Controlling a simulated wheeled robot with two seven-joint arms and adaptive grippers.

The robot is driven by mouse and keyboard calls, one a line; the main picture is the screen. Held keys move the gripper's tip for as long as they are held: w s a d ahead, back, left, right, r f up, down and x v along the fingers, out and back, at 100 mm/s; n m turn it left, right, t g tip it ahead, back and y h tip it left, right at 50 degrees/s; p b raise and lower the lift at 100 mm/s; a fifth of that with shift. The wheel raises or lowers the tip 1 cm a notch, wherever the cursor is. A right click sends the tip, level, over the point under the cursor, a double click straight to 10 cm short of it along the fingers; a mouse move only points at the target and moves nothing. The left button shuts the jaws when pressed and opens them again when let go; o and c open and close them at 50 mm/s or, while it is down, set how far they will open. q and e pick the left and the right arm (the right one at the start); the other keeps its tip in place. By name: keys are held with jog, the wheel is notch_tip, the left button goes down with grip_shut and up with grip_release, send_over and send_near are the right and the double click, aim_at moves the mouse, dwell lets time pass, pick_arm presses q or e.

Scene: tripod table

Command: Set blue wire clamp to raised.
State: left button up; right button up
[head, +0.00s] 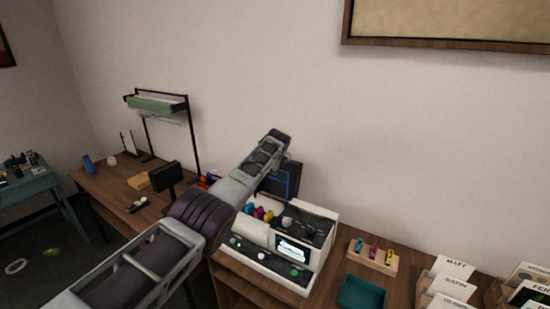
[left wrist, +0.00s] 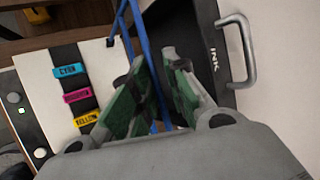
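The blue wire clamp (head: 287,183) is a thin blue wire frame on the back of the white printer-like machine (head: 265,262), partly hidden behind my left arm. In the left wrist view the blue wire clamp (left wrist: 143,42) runs down from the top edge and passes between the green-padded fingers of my left gripper (left wrist: 156,62). Those fingers are apart, with the wire in the gap; whether either finger touches it I cannot tell. The head view does not show the fingertips clearly. My right gripper is in neither view.
A dark ink cover (left wrist: 195,30) with a grey handle (left wrist: 246,50) is close to the right finger. Cyan, magenta and yellow tabs (left wrist: 77,96) are to the left. A small wooden rack (head: 373,258) and a green tray (head: 361,294) stand right of the machine.

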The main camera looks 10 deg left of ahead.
pick_arm(q)
jog(key=v, duration=1.1)
jog(key=shift+s, duration=0.2)
dwell(0.9)
jog(key=shift+d, duration=0.15)
